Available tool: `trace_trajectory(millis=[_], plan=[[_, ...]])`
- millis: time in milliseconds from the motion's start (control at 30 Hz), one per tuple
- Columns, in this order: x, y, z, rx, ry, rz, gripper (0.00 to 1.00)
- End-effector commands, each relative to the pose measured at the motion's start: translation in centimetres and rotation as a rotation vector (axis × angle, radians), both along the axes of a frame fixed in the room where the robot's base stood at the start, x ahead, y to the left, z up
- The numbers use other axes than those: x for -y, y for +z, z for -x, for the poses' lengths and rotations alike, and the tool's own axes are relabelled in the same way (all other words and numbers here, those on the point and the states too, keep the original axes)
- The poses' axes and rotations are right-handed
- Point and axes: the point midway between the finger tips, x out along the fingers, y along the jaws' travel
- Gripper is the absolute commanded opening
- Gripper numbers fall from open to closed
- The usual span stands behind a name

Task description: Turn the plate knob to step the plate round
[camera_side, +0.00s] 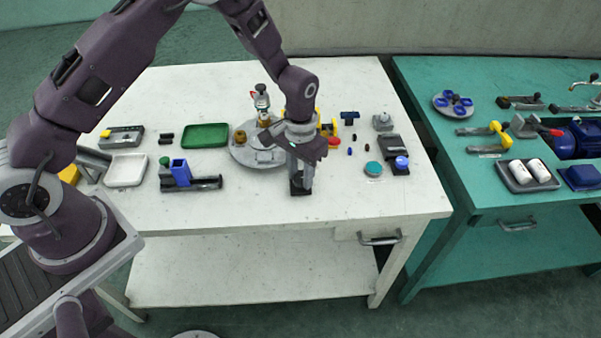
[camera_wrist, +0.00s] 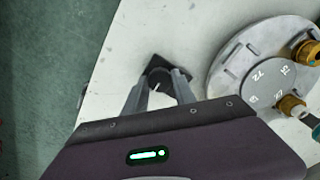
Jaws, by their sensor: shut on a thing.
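The grey round plate (camera_side: 242,152) lies on the white table, partly behind my gripper. It also shows at the right of the wrist view (camera_wrist: 218,86), with a grey numbered disc (camera_wrist: 256,74) and brass-coloured fittings (camera_wrist: 290,105) on it. The plate knob (camera_wrist: 159,74) is dark and round and sits on a black square base (camera_wrist: 172,60). This base also shows in the side view (camera_side: 299,191), in front of the plate. My gripper (camera_side: 301,181) points down over the base. In the wrist view my gripper (camera_wrist: 160,82) has its two fingers on either side of the knob, shut on it.
A blue block holder (camera_side: 180,172) and a green tray (camera_side: 205,135) stand to the left. A teal round piece (camera_side: 373,169) and a dark fixture with a blue cap (camera_side: 401,162) are to the right. The table front is clear.

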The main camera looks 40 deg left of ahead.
Motion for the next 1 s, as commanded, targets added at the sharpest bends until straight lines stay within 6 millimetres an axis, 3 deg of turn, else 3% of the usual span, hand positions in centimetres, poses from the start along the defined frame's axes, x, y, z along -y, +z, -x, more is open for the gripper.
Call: trace_trajectory(millis=[233, 267, 367, 667, 1000], plan=[[0.0, 0.0, 0.0, 0.000, 0.000, 0.001, 0.00], [0.0, 0.0, 0.0, 0.000, -0.001, 0.001, 0.34], [0.0, 0.0, 0.0, 0.000, -0.001, 0.001, 0.53], [0.0, 0.2, 0.0, 0.001, -0.001, 0.000, 0.53], [0.0, 6.2, -0.1, 0.002, -0.002, 0.001, 0.53]])
